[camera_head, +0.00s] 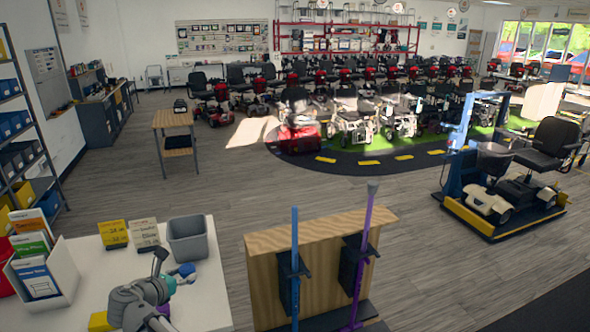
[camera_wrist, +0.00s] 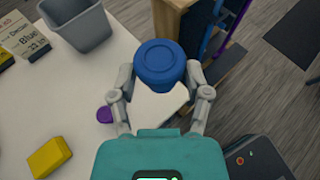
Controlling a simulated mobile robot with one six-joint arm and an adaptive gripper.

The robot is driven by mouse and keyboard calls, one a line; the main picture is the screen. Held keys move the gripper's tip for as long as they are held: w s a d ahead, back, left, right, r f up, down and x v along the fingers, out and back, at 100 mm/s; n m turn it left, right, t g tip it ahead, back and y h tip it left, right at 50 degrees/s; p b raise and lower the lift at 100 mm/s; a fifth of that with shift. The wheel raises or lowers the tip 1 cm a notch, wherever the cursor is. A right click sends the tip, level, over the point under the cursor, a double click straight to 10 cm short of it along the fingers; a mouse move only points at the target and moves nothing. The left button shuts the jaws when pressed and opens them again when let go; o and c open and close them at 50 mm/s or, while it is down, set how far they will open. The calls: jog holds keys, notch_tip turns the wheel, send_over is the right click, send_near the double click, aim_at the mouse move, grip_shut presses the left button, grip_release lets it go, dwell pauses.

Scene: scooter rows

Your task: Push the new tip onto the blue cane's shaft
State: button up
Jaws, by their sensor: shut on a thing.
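My gripper (camera_wrist: 160,78) is shut on a round blue tip (camera_wrist: 160,55), seen from above with a ring on its face. In the head view the tip (camera_head: 184,269) is held above the white table, left of the cane stand. The blue cane (camera_head: 295,255) stands upright against the wooden stand (camera_head: 262,285), its narrow upper end bare and above the board. The tip and the cane are apart. Part of the blue cane (camera_wrist: 214,28) also shows at the top of the wrist view.
A purple cane (camera_head: 359,268) with a grey upper end leans slightly beside the blue one. The white table (camera_head: 205,295) bears a grey bin (camera_head: 188,240), cards and a brochure box (camera_head: 40,275). A purple tip (camera_wrist: 104,115) and yellow block (camera_wrist: 49,157) lie there.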

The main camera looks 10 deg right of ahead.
jog(key=w+a+r+p, duration=0.2)
jog(key=w+r+p, duration=0.1)
jog(key=r+p, duration=0.3)
jog(key=w+a+r+p, duration=0.2)
jog(key=w+r+p, duration=0.2)
jog(key=r+p, duration=0.3)
notch_tip(320, 180, up, 2)
jog(key=shift+a+m+h+p, duration=0.15)
jog(key=shift+m+h+p, duration=0.15)
jog(key=shift+m+h, duration=0.1)
jog(key=shift+w, duration=0.15)
